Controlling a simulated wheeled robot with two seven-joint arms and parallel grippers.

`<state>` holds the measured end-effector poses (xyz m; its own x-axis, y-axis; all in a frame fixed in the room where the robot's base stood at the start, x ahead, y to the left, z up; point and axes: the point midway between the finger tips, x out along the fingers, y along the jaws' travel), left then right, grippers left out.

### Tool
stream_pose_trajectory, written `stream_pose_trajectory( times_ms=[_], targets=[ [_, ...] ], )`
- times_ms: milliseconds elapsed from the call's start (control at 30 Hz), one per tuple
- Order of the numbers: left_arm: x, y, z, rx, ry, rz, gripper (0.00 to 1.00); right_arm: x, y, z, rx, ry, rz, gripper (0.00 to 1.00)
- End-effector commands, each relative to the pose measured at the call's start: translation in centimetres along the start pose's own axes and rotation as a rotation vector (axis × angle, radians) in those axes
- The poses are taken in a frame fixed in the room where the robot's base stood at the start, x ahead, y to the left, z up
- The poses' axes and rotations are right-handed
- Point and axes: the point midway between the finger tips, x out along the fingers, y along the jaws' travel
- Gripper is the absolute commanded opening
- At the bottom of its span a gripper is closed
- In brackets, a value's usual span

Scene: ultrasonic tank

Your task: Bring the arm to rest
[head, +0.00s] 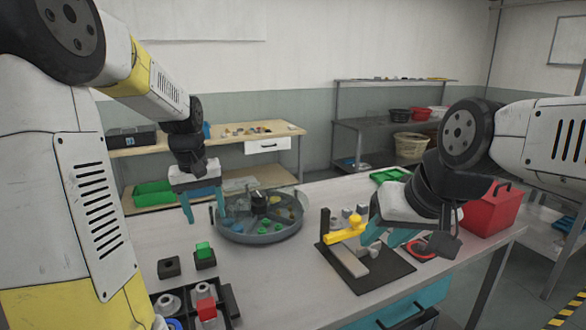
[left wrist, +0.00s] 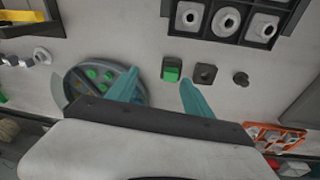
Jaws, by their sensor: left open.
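My left gripper (head: 203,208) hangs above the table with its two teal fingers spread and nothing between them. It is beside the round grey tray (head: 262,238), on that tray's left. In the left wrist view, my left gripper (left wrist: 158,88) is open, with the green-topped block (left wrist: 171,71) on the table beyond its fingertips. My right gripper (head: 386,238) is low over the black plate (head: 385,278), beside a yellow clamp-like part (head: 345,231). Its teal fingers look apart; its fingertips are partly hidden by the wrist.
A black rack (head: 234,318) with grey and red-topped parts stands at the front. A dark block (head: 168,267) and the green-topped block (head: 204,255) lie behind it. A red box (head: 490,210) stands at the right.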

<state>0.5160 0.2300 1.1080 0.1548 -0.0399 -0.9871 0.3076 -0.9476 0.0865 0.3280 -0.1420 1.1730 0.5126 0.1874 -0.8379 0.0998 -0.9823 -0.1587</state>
Motion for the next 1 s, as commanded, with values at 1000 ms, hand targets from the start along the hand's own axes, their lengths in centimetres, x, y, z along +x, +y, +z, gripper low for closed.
stream_pose_trajectory(
  times_ms=[1000],
  targets=[
    [-9.0, 3.1, 19.6, 0.367, 0.366, 0.209, 0.60, 0.0, 0.0, 0.0, 0.000, 0.000, 0.000, 0.36]
  ],
)
